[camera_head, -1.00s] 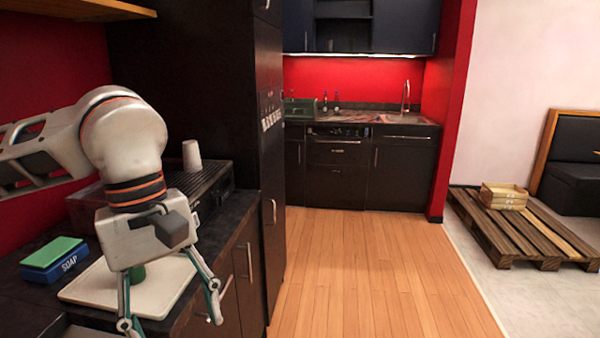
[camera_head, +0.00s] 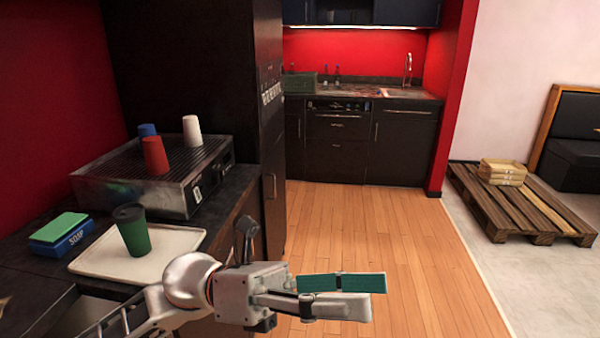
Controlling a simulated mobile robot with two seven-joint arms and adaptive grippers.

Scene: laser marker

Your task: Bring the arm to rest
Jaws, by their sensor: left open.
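My left arm (camera_head: 188,285) comes in low at the bottom of the head view. My left gripper (camera_head: 374,295) points to the right, past the counter's front edge, with wooden floor behind it in the picture. Its teal-padded finger and grey finger lie one above the other, and it is open and empty. A green cup with a dark lid (camera_head: 134,232) stands on the white tray (camera_head: 181,241), up and left of the gripper and apart from it. My right gripper is not in view.
A metal machine (camera_head: 130,200) on the counter holds red (camera_head: 155,155), white (camera_head: 192,131) and blue (camera_head: 147,129) cups. A blue soap box (camera_head: 62,238) with a green top lies left of the tray. A tall dark cabinet (camera_head: 190,70) stands behind. The floor (camera_head: 360,225) is clear.

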